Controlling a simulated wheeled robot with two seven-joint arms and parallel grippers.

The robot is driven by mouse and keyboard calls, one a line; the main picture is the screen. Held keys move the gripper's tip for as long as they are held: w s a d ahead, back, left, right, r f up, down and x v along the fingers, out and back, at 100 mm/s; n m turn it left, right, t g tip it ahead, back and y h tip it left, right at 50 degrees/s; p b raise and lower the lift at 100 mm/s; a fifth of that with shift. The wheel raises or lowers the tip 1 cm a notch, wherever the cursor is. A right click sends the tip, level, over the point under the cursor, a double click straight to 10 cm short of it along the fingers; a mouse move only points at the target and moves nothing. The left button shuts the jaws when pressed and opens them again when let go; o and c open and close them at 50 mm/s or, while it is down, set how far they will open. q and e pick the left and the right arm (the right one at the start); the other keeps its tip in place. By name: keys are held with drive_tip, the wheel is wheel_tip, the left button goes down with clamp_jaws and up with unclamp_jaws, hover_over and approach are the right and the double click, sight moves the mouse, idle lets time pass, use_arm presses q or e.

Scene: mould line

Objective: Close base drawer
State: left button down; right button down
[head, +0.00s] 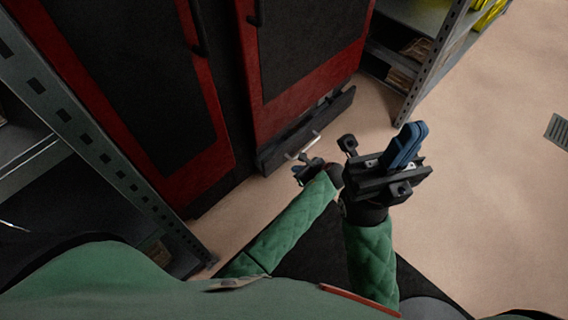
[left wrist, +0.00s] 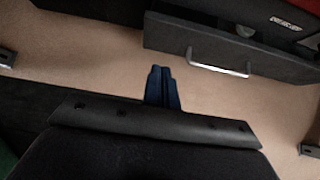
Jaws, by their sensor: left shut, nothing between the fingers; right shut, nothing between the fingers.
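The base drawer (head: 330,119) is a low dark drawer under the red-and-black cabinet (head: 306,55); its front stands out from the cabinet. A bright bar handle (head: 303,146) is on its front. In the left wrist view the drawer front (left wrist: 215,45) and handle (left wrist: 218,70) are at the upper right. My left gripper (head: 306,166) is low, close in front of the drawer. Its blue fingers (left wrist: 160,74) are shut and empty, apart from the handle in the wrist view. My right gripper (head: 411,140) is shut and empty, to the right of the drawer.
A metal shelf rack (head: 431,62) stands right of the cabinet, holding yellow items (head: 487,17). Another grey rack (head: 72,118) stands at the left. The beige floor (head: 490,170) is open on the right. A floor grate (head: 558,131) lies at the right edge.

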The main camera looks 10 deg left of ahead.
use_arm(q)
drive_tip(key=b, duration=0.4)
approach(272, 160)
wheel_tip(272, 160, down, 4)
drive_tip(key=w+a, duration=0.1)
drive_tip(key=w+a+b, duration=0.1)
drive_tip(key=a, duration=0.1)
drive_tip(key=shift+a+r, duration=0.25)
drive_tip(key=shift+a, duration=0.05)
drive_tip(key=shift+r, duration=0.1)
